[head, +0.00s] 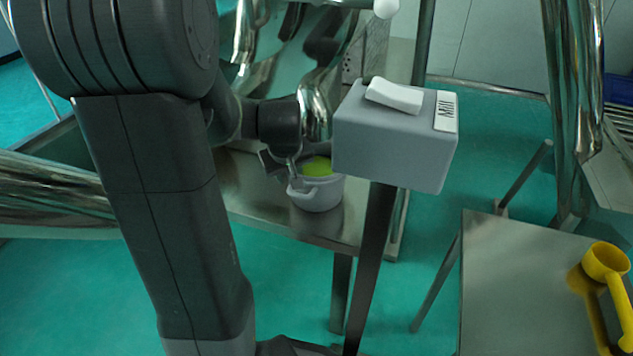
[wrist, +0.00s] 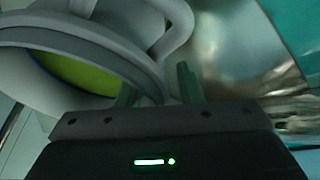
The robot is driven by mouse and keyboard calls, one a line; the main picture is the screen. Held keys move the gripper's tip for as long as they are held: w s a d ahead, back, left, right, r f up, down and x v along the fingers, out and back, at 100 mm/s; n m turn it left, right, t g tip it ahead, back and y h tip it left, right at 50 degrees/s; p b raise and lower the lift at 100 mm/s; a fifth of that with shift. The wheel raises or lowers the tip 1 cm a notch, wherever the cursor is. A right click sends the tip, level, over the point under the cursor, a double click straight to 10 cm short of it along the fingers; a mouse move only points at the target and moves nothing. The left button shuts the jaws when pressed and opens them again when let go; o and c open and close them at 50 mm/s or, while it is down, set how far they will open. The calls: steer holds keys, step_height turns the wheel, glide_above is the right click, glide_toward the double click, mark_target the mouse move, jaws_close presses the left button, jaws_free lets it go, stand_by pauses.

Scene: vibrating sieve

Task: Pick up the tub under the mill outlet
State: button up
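The tub (head: 318,196) is light grey, with a side handle and a yellow-green content. It stands upright on the metal shelf below the shiny mill outlet (head: 314,108). In the wrist view the tub (wrist: 108,42) fills the upper left, with its handle (wrist: 182,20) curving up beside the rim. My gripper (head: 283,166) is at the tub's left side in the head view. In the wrist view my gripper (wrist: 158,88) has its two fingers apart, with part of the tub's grey rim between them. Contact with the rim is not clear. The far side of the tub is partly hidden.
A grey switch box labelled Mill (head: 395,135) on a dark post stands close to the right of the tub. The metal shelf (head: 290,225) has a bare front edge. A side table (head: 510,285) at right bears a yellow scoop (head: 606,262).

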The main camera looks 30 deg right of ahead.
steer(key=shift+r, duration=0.1)
jaws_close()
stand_by(1.2)
